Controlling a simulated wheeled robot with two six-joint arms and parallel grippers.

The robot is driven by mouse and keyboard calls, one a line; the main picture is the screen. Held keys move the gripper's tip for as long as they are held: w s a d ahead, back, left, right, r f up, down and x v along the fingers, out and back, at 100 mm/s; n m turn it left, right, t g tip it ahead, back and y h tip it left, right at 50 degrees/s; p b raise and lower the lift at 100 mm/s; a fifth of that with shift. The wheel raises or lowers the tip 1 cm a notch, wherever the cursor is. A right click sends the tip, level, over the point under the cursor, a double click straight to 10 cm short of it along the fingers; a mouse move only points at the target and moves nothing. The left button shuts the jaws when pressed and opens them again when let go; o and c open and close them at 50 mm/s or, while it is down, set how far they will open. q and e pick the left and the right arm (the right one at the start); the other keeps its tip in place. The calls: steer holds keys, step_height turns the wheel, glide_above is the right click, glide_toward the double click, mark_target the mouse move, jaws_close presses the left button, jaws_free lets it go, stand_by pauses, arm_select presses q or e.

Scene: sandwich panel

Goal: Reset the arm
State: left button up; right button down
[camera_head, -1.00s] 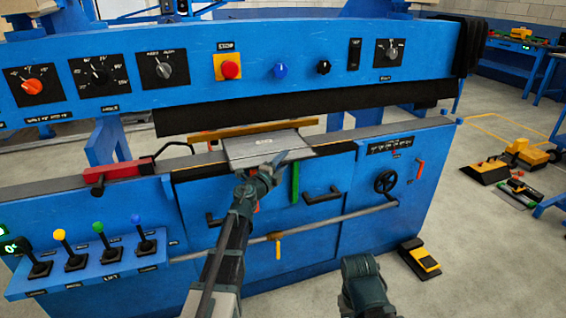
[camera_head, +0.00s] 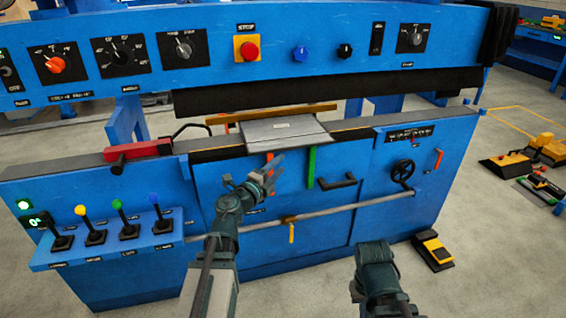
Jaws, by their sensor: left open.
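My left gripper (camera_head: 268,177) is in front of the blue machine (camera_head: 240,216), below the front edge of the metal sheet (camera_head: 283,131). It is open and empty, apart from the sheet. The grey sheet lies flat on the machine's bed, with its front edge sticking out a little over the front panel. My left arm reaches up from the bottom of the picture. Part of my right arm (camera_head: 378,272) shows at the bottom, right of centre; its gripper cannot be made out.
The upper beam (camera_head: 300,75) carries knobs and a red stop button (camera_head: 249,50). A red clamp (camera_head: 138,150) sits on the bed's left. Coloured levers (camera_head: 121,217) stand at front left. A front rail (camera_head: 330,215) crosses the machine. A yellow pedal (camera_head: 434,249) is on the floor.

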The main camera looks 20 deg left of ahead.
arm_select(q)
steer(key=shift+s, duration=0.1)
steer(key=s+d+f+n+g+y, duration=0.3)
steer(key=f+n+g+y, duration=0.1)
steer(key=f+n, duration=0.35)
steer(key=s+d+f+n+g+y, duration=0.2)
steer(key=s+f+n+g+y, duration=0.25)
steer(key=n, duration=0.45)
steer(key=s+d+f+g+h, duration=0.2)
steer(key=s+d+f+g, duration=0.3)
steer(key=s+d, duration=0.25)
steer(key=s+d+f+g+h, duration=0.1)
steer(key=s+d+f+g, duration=0.35)
steer(key=s+d, duration=0.35)
step_height(320, 180, up, 30)
steer(key=s+a+p, duration=0.1)
steer(key=p, duration=2.9)
